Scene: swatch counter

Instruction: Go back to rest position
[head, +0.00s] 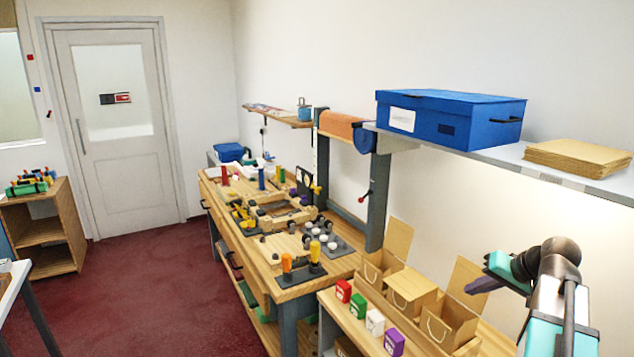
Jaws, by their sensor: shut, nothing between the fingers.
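My gripper (484,284) is at the right of the head view, in the air over the right end of the low shelf. It is shut and empty, pointing left. My arm rises from the lower right corner behind it. The gripper is near the open cardboard boxes and looks apart from them.
Several open cardboard boxes (411,287) stand on the low shelf, with small red, green, white and purple boxes (394,342) in front. A wooden workbench (262,270) with tools lies beyond. A blue box (448,120) sits on the wall shelf (560,172). Red floor at left is clear.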

